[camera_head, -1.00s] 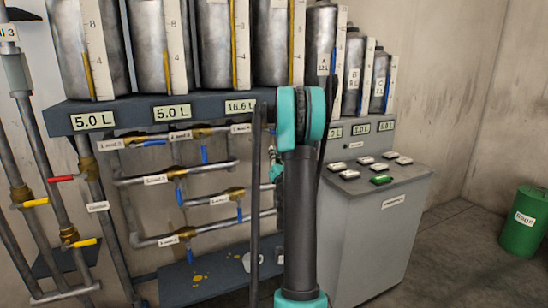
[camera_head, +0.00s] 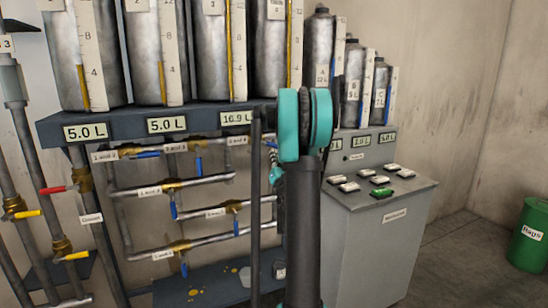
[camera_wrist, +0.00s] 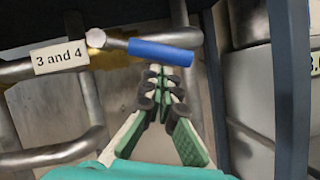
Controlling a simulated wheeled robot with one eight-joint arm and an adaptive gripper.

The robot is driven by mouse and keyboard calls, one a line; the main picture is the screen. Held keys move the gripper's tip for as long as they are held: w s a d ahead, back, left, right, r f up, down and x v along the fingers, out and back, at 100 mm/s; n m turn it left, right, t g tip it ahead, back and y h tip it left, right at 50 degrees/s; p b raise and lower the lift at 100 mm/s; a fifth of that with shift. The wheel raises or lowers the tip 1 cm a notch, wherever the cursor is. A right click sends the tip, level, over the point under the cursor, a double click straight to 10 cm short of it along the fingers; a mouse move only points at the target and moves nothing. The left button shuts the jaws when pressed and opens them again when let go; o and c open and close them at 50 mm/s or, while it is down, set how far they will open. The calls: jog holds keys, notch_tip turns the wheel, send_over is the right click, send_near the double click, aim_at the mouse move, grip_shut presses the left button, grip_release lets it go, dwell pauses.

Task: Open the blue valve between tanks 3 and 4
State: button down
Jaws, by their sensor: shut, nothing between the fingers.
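The valve between tanks 3 and 4 shows in the wrist view, with a white label (camera_wrist: 60,57) reading "3 and 4". Its blue handle (camera_wrist: 160,52) lies nearly level, pointing right from the pivot bolt (camera_wrist: 96,38). My gripper (camera_wrist: 160,72) is shut and empty, its fingertips just below the middle of the handle. I cannot tell whether they touch it.
Other blue-handled valves sit on the pipes to the left, one under the 2-and-3 label (camera_head: 174,147). Tank displays read 5.0 L, 5.0 L and 16.9 L (camera_head: 236,118). A grey control cabinet (camera_head: 385,245) stands right of my arm. A green barrel (camera_head: 528,236) is at far right.

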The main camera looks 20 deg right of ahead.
jog(key=r+n+y, duration=0.1)
jog(key=n, duration=0.1)
jog(key=d+r+n+y, duration=0.1)
jog(key=n+y, duration=0.1)
jog(key=n, duration=0.1)
jog(key=d+n+y, duration=0.1)
jog(key=n, duration=0.1)
jog(key=shift+r+t, duration=0.3)
jog(key=shift+r, duration=0.1)
